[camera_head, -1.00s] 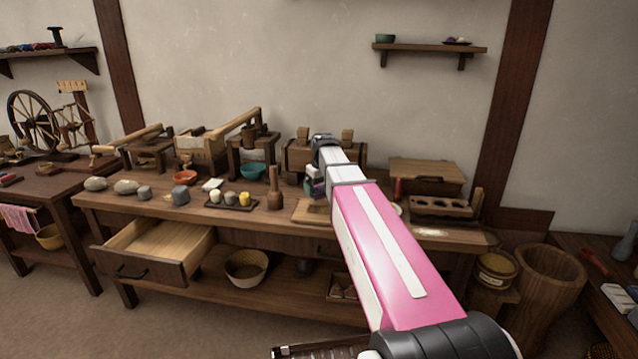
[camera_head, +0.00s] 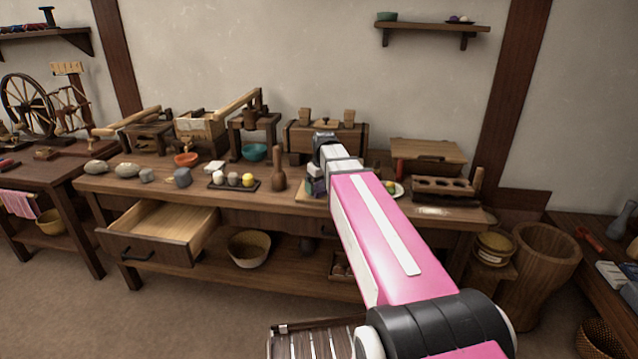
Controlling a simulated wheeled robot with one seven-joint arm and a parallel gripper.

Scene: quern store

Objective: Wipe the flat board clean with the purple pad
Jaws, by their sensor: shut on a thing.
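The flat board (camera_head: 307,197) is a pale wooden board on the long workbench, near the picture's middle. My arm covers much of it, so I cannot tell what is on its hidden face. My gripper (camera_head: 315,183) is at the board, mostly hidden behind my own pink and white arm. It is shut on the purple pad (camera_head: 320,187), of which only a small dark purple patch shows. The pad is low over the board's left part; I cannot tell whether it touches.
A pestle-like wooden tool (camera_head: 279,170) stands just left of the board. A plate (camera_head: 398,190) with small coloured things lies right of my arm. A holed wooden block (camera_head: 443,189) and a pale smear (camera_head: 432,211) are further right. An open drawer (camera_head: 160,233) juts out at front left.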

